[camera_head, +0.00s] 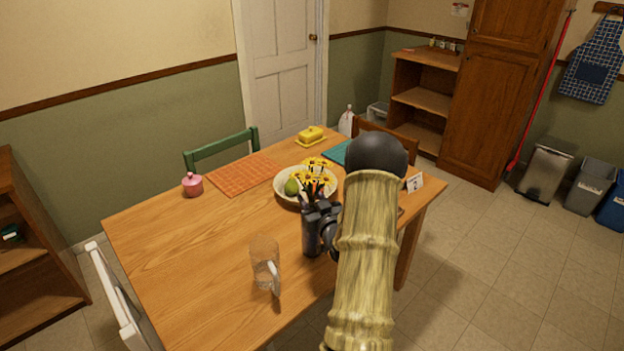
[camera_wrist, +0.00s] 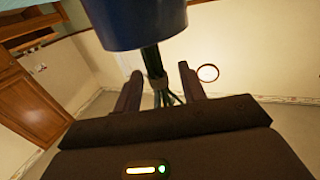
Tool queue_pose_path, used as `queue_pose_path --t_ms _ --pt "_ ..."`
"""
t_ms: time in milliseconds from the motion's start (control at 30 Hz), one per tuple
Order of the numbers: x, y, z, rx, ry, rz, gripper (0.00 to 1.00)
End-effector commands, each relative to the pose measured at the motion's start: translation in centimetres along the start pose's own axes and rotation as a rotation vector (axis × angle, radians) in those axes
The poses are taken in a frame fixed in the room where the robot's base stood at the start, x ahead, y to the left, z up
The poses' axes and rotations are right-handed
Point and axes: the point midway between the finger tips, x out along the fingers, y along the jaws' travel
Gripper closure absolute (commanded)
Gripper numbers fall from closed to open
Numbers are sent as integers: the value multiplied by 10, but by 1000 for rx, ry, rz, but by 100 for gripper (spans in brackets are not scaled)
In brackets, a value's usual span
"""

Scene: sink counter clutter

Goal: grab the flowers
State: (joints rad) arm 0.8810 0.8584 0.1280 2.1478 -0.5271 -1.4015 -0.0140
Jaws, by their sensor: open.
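The flowers (camera_head: 318,172) are yellow blooms with dark centres, in front of the bowl in the head view. Their green stems (camera_wrist: 152,62) show in the wrist view, running out from a dark blue vase (camera_wrist: 135,20). The vase also shows in the head view (camera_head: 311,238), standing on the table. My gripper (camera_wrist: 160,82) is open, with one finger on each side of the stems and a gap visible beside them. In the head view my arm hides part of the table's right side, and the gripper covers the stems.
The wooden table (camera_head: 180,250) holds a clear mug (camera_head: 264,262) left of the vase. A cream bowl (camera_head: 283,182) with a green fruit (camera_head: 291,187) stands behind the flowers. A pink pot (camera_head: 192,185) and a yellow butter dish (camera_head: 311,135) stand farther off. The table's left front is clear.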

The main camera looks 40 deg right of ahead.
Motion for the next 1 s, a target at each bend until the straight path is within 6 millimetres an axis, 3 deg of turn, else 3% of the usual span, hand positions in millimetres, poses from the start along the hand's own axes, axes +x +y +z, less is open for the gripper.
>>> queue_pose_path --t_ms 300,500,833,1000 --pt "0 0 0 0 0 0 61" --pt "0 0 0 0 0 0 100" --pt "0 0 -2 -1 1 0 100" --pt "0 0 -15 -2 4 -1 100"
